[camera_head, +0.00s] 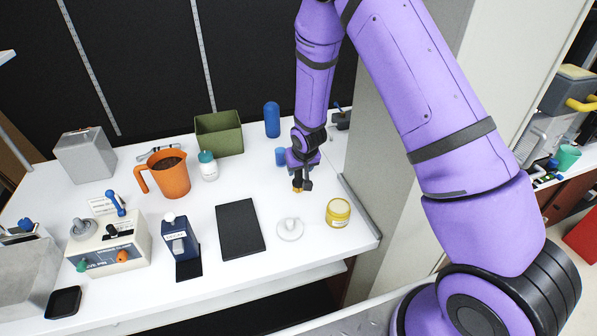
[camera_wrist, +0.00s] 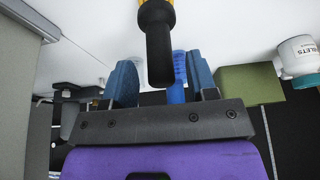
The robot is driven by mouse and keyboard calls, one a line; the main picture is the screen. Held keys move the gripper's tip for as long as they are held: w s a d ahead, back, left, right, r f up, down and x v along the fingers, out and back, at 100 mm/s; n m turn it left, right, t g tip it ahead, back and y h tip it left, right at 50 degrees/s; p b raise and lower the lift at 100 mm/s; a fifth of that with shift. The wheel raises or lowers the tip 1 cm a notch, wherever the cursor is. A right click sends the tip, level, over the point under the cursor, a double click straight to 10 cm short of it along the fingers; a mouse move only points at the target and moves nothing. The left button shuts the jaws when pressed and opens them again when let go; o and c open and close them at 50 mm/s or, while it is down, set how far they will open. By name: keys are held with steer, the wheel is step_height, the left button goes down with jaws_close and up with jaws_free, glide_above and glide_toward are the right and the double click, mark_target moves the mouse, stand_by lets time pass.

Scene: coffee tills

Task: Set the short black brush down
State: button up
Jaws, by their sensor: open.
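The short black brush (camera_wrist: 160,55) shows in the wrist view as a black handle with a yellow part at the top edge of the picture. My gripper (camera_wrist: 163,78) is open, with one blue finger on each side of the handle and a visible gap on both sides. In the head view my gripper (camera_head: 302,184) points down low over the back right of the white counter. A small yellow bit of the brush (camera_head: 297,189) shows at its tips; the rest is hard to make out. I cannot tell how the brush rests on the counter.
A blue cup (camera_head: 281,157) and a blue bottle (camera_head: 272,119) stand behind my gripper. A white round piece (camera_head: 290,229), a yellow jar (camera_head: 338,212) and a black mat (camera_head: 240,229) lie in front. A green bin (camera_head: 219,133) is at the left, a grey pillar (camera_head: 385,140) at the right.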

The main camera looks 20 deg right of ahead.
steer(key=s+d+v, duration=0.1)
steer(key=d+v, duration=0.1)
steer(key=v, duration=1.6)
steer(key=s+d+f+v, duration=0.1)
steer(key=d+v, duration=0.2)
steer(key=v, duration=1.4)
steer(key=s+d+r, duration=0.1)
steer(key=s+r, duration=0.3)
steer(key=s, duration=0.6)
steer(key=s+d+r, duration=0.1)
steer(key=s+r, duration=0.4)
steer(key=s, duration=0.6)
steer(key=shift+r+t, duration=0.3)
steer(key=shift+r, duration=0.05)
steer(key=shift+c, duration=0.5)
